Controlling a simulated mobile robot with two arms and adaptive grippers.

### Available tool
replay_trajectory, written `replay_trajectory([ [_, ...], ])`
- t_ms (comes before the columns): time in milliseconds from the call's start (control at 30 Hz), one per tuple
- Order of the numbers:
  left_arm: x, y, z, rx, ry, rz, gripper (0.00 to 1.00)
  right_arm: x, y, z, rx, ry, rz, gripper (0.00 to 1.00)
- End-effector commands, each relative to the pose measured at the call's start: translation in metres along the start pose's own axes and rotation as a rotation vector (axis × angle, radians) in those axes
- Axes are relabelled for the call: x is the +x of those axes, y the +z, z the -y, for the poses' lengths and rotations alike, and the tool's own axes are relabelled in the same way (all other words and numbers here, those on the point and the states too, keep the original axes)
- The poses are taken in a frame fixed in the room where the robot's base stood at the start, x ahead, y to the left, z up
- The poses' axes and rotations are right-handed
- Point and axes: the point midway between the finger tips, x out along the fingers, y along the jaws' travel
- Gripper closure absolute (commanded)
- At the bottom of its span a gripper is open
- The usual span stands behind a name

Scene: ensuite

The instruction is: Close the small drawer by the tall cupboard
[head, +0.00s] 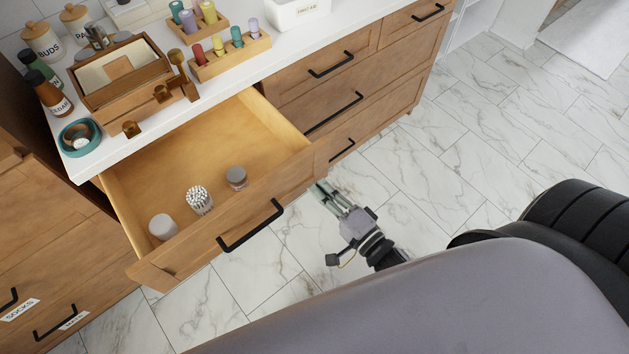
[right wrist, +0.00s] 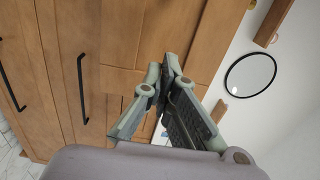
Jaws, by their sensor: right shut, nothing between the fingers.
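The wooden drawer (head: 190,254) nearest the left-hand cupboard (head: 62,231) is pulled well out of the white-topped cabinet in the head view. It has a black bar handle (head: 250,226) and holds a few small containers, one a jar of cotton swabs (head: 199,200). My right gripper (head: 319,188) is just beyond the right end of the drawer front, over the floor side. It is shut and empty; I cannot tell whether it touches the wood. In the right wrist view its fingertips (right wrist: 166,78) are before wooden cabinet fronts. My left gripper is out of view.
The white countertop (head: 130,145) carries a wooden organizer (head: 125,75), bottles, jars, a teal bowl (head: 80,137) and racks of small bottles. The cabinet's other drawers (head: 345,88) look shut. Marble floor (head: 470,160) is clear to the right. A round mirror (right wrist: 250,75) shows in the wrist view.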

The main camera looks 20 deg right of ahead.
Motion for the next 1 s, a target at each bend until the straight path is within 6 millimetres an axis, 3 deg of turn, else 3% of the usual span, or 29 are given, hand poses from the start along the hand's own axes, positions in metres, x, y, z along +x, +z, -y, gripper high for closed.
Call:
replay_trajectory([
  [233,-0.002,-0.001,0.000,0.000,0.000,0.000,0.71,0.025,0.001,0.000,0.002,-0.001,0.000,1.00],
  [767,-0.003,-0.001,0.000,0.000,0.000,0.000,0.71,0.031,0.000,0.000,0.001,0.001,0.000,1.00],
  [1000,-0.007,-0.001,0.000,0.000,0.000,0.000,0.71,0.062,-0.001,0.002,0.000,-0.003,0.000,1.00],
])
